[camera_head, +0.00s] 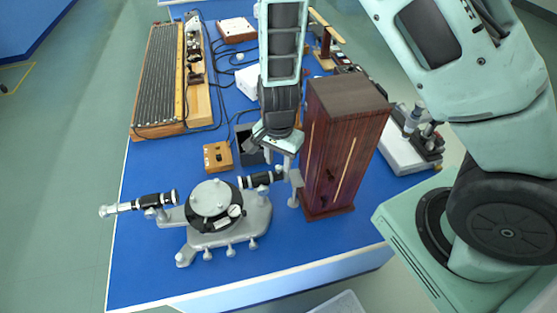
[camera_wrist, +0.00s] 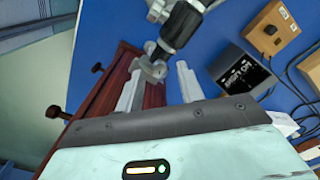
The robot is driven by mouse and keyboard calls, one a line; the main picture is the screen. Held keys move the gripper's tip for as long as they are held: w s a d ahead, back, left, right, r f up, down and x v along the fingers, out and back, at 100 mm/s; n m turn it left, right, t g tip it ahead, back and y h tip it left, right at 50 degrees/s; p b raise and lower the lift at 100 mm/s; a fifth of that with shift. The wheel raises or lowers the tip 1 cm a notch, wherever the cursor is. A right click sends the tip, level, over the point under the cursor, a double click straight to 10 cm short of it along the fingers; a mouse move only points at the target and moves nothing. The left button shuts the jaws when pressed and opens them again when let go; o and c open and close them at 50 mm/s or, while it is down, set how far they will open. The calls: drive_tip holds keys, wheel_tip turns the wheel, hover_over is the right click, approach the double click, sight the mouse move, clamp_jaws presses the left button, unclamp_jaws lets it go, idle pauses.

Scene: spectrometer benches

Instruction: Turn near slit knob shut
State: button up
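The spectrometer (camera_head: 225,215) stands on the near part of the blue bench, with a round dark table in its middle. Its black tube (camera_head: 258,180) points right towards my gripper (camera_head: 290,172). In the wrist view the tube (camera_wrist: 181,27) ends in a small grey slit fitting (camera_wrist: 153,66), where the slit knob is too small to tell apart. My gripper (camera_wrist: 160,82) has its two pale fingers apart, with the fitting at or just beyond the gap between their tips. Whether a finger touches it I cannot tell.
A tall dark-red wooden cabinet (camera_head: 343,140) stands close right of my gripper; its side knob also shows in the wrist view (camera_wrist: 54,112). A wooden block (camera_head: 217,156) and a dark display box (camera_head: 248,145) sit behind the tube.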

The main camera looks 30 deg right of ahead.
drive_tip(key=shift+f, duration=0.6)
clamp_jaws()
drive_tip(key=shift+n, duration=0.3)
drive_tip(key=n+b, duration=0.1)
drive_tip(key=n, duration=0.4)
drive_tip(key=shift+b, duration=0.35)
drive_tip(key=n+b, duration=0.1)
drive_tip(key=n, duration=0.5)
drive_tip(key=shift+b, duration=0.4)
drive_tip(key=shift+n, duration=0.3)
